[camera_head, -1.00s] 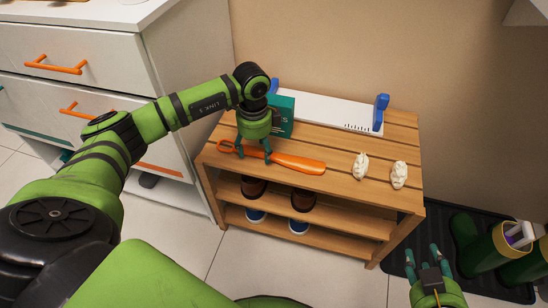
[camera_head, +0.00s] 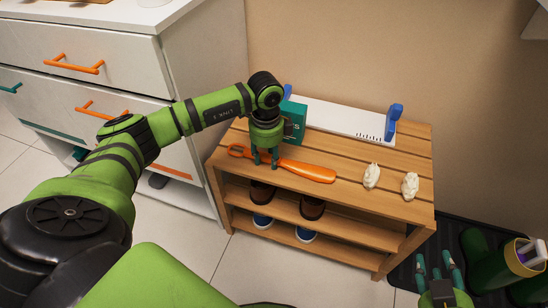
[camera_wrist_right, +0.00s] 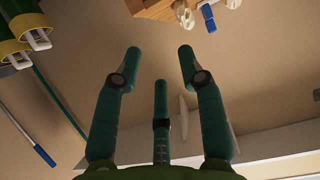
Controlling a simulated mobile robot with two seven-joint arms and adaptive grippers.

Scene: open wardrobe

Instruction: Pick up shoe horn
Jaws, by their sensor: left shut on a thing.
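The orange shoe horn (camera_head: 307,171) lies along the top of the wooden shoe rack (camera_head: 340,196), its broad end to the right and its looped end to the left. My left gripper (camera_head: 265,160) points down from above and is shut on the shoe horn's handle near the looped end. The fingers hide part of the handle. I cannot tell whether the shoe horn is lifted off the slats. My right gripper (camera_head: 437,268) is at the lower right, away from the rack. Its fingers are spread and empty in the right wrist view (camera_wrist_right: 160,70).
A teal box (camera_head: 294,122) and a white board with blue ends (camera_head: 345,117) stand behind the shoe horn. Two small white objects (camera_head: 391,180) sit on the rack's right part. Green boots (camera_head: 495,262) stand at the right; white drawers (camera_head: 110,65) at the left.

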